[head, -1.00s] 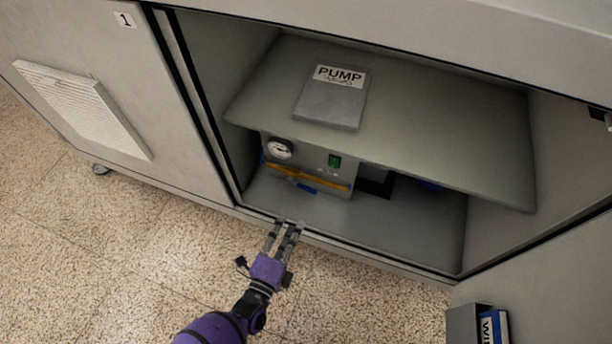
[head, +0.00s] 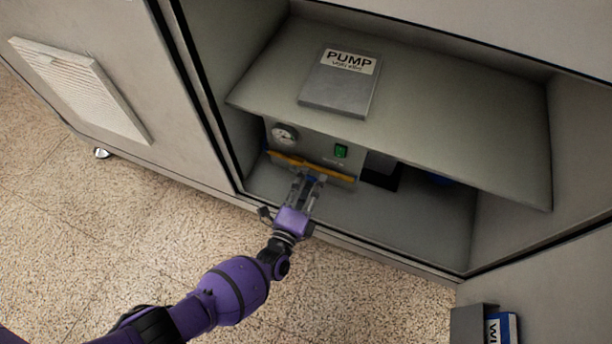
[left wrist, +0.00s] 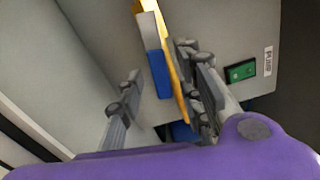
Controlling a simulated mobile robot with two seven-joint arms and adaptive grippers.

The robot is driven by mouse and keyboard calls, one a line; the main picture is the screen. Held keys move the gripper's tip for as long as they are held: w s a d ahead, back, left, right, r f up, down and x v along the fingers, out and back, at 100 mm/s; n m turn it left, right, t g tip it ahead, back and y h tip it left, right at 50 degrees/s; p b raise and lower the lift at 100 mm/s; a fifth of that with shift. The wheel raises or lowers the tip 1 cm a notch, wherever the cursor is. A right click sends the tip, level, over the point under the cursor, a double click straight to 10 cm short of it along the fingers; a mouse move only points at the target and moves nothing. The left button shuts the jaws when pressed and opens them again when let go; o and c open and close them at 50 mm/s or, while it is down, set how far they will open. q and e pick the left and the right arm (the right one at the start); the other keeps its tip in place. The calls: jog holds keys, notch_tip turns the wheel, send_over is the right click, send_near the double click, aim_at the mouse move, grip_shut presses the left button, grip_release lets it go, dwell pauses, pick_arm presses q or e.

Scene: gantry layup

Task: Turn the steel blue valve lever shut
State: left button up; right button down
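The steel blue valve lever (left wrist: 158,72) shows in the left wrist view as a blue bar with a pale grey end, beside a yellow pipe (left wrist: 178,75). In the head view the yellow pipe (head: 285,158) runs across the front of the grey pump unit (head: 313,146), and my gripper mostly hides the lever. My left gripper (head: 307,177) reaches into the cabinet at the lever. In the left wrist view its fingers (left wrist: 160,85) are spread, with the lever between them in the picture; I cannot tell whether they touch it. My right gripper is not in view.
A shelf (head: 440,130) overhangs the pump unit and carries a grey binder (head: 338,88) labelled PUMP. A gauge (head: 284,134) and a green switch (head: 341,151) sit above the pipe.

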pick_arm(q)
jog(key=shift+w+r, duration=0.15)
grip_shut()
